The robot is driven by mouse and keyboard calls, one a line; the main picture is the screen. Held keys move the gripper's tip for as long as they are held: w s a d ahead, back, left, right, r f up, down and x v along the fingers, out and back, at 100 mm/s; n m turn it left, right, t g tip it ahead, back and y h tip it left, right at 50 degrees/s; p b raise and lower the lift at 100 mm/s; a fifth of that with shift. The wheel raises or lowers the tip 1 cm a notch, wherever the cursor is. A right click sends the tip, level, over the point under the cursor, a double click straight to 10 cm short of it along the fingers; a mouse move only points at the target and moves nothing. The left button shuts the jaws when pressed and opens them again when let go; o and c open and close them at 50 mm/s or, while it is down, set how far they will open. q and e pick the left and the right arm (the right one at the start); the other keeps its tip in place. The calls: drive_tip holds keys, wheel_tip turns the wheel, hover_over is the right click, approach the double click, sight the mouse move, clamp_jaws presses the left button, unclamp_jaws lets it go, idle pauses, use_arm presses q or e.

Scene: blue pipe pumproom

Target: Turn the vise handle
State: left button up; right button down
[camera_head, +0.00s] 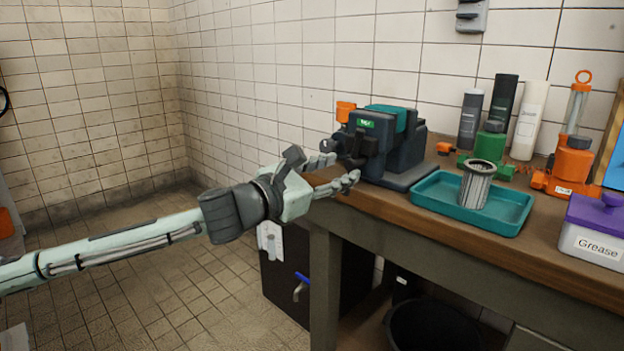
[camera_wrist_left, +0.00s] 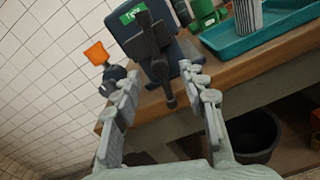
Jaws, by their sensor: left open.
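The dark vise (camera_head: 390,150) with a green label and teal top stands on the left end of the workbench. Its dark handle bar (camera_wrist_left: 160,68) hangs roughly upright at the front of the vise in the left wrist view. My left gripper (camera_head: 343,168) is open at the front of the vise in the head view. In the left wrist view the open fingers (camera_wrist_left: 160,82) are spread on either side of the handle, with gaps visible on both sides. Whether the bar lies fully between the fingers in depth is hard to tell. My right gripper is not in view.
An orange part (camera_head: 345,111) sticks up at the vise's left. A teal tray (camera_head: 430,198) with a metal filter (camera_head: 477,185) lies to its right. Bottles, an orange pump and a purple-lidded grease box (camera_head: 590,238) stand further right. Open floor lies left of the workbench (camera_head: 470,250).

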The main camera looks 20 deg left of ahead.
use_arm(q)
drive_tip(key=v, duration=0.9)
drive_tip(key=shift+s, duration=0.1)
